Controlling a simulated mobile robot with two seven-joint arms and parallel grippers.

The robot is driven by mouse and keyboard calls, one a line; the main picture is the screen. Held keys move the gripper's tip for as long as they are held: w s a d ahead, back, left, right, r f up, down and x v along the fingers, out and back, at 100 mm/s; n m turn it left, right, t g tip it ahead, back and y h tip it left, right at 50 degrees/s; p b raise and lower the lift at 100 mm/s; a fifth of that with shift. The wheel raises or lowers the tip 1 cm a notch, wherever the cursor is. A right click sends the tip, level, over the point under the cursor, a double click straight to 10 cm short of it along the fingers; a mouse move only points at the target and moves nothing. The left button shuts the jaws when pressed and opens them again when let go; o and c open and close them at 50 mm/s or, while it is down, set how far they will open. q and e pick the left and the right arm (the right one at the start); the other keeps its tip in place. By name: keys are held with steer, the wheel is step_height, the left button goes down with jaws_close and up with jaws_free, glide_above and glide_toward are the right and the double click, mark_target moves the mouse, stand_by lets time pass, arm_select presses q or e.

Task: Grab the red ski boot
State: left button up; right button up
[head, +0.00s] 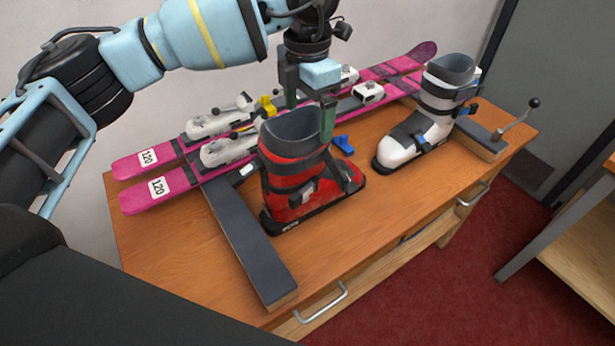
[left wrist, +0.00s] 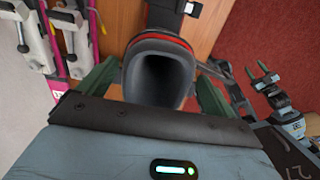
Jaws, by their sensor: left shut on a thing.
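The red ski boot (head: 284,195) stands upright on the wooden bench, with a dark grey cuff and liner and black straps. My left gripper (head: 309,112) comes down from above at the boot's top. One green finger shows in front of the cuff's right side and the other is partly hidden behind it. In the left wrist view, the boot's dark open cuff (left wrist: 158,72) lies between the two green fingers, and my left gripper (left wrist: 155,88) is shut on it. The boot's sole appears to rest on the bench.
Pink skis (head: 140,200) with white bindings lie along the back of the bench (head: 350,215). A white and black boot (head: 405,140) stands to the right. A dark padded bar (head: 240,235) runs left of the red boot. A small blue item (head: 343,145) lies behind it.

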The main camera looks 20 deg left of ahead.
arm_select(q)
steer(key=shift+r, duration=0.15)
steer(key=c, duration=0.4)
